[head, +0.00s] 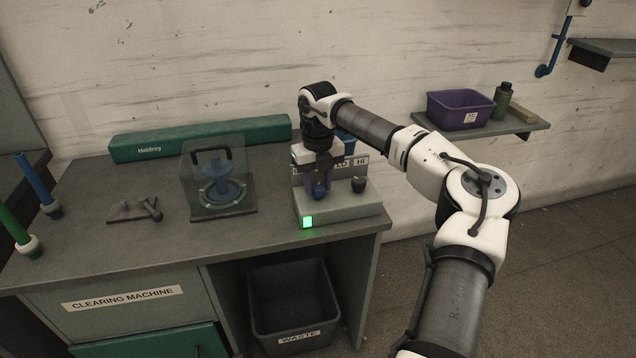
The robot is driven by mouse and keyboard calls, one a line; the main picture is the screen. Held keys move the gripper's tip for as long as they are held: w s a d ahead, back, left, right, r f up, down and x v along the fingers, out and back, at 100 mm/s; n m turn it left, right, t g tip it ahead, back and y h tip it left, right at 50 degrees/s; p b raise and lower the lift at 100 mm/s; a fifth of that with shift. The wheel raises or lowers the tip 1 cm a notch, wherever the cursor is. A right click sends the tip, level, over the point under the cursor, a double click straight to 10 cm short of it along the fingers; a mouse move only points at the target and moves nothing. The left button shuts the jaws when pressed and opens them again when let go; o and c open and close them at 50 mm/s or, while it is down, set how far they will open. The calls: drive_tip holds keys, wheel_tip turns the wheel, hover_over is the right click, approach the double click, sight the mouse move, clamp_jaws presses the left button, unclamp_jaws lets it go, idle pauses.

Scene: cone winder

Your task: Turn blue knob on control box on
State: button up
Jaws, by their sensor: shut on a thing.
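The grey control box (345,210) sits at the right front corner of the workbench. A green light (307,222) glows on its front face. A blue knob (319,190) is on its top at the left, mostly covered by my gripper. My gripper (318,182) points down from above and is shut on the blue knob. Its fingers and the knob's pointing direction are hard to make out. A dark knob (358,185) stands to the right on the same box. Behind it is an upright label plate (360,161) reading "HI", partly hidden by my arm.
A clear guard (245,180) over a blue and green part stands left of the box, with a small dark metal tool (136,210) further left. A long green case (200,138) lies at the back. A waste bin (258,318) is below. A wall shelf (535,124) holds a purple bin (460,108).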

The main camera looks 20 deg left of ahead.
sight(318, 186)
drive_tip(key=shift+m, duration=0.5)
drive_tip(key=o, duration=1)
wheel_tip(318, 186, up, 14)
drive_tip(key=b, duration=0.1)
